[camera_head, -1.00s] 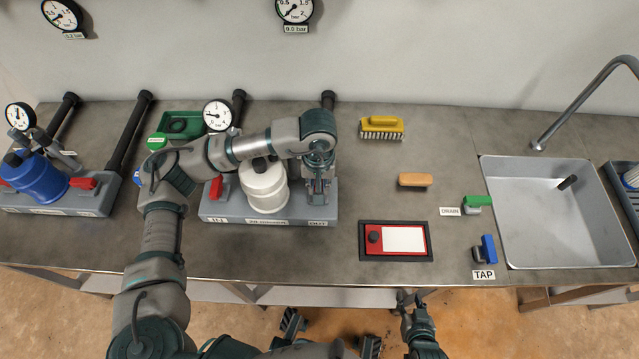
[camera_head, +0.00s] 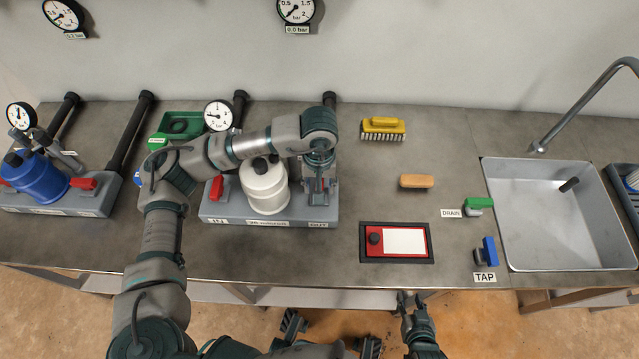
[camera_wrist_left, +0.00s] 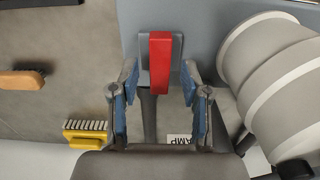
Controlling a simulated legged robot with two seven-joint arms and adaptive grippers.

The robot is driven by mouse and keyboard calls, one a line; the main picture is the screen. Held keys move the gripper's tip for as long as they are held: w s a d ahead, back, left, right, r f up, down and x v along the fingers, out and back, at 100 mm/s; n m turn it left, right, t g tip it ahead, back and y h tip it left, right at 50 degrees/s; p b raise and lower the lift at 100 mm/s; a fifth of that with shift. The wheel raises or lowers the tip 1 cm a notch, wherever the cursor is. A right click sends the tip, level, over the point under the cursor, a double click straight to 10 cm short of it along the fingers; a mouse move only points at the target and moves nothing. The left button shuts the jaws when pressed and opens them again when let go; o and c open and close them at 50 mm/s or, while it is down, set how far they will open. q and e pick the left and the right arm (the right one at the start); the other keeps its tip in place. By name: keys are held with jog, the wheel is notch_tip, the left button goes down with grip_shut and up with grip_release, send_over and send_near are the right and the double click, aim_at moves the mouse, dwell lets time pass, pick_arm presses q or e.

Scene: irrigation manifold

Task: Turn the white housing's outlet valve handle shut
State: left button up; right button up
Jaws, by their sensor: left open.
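The white housing (camera_head: 264,190) stands upright on a grey base, between "IN" and "OUT" labels. It also shows at the right of the left wrist view (camera_wrist_left: 272,72). My left gripper (camera_head: 319,188) is over the outlet end of the base, just right of the housing, and hides the outlet valve in the head view. In the left wrist view, the red outlet handle (camera_wrist_left: 160,62) lies between the tips of my open left gripper (camera_wrist_left: 160,78), with a gap on each side. My right gripper (camera_head: 411,300) looks open and empty, low before the bench's front edge.
A red inlet handle (camera_head: 217,188) is left of the housing. A blue housing (camera_head: 38,180) stands far left.

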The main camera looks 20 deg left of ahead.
pick_arm(q)
notch_tip(320, 180, up, 11)
dwell(0.3)
jog(key=shift+r, duration=0.1)
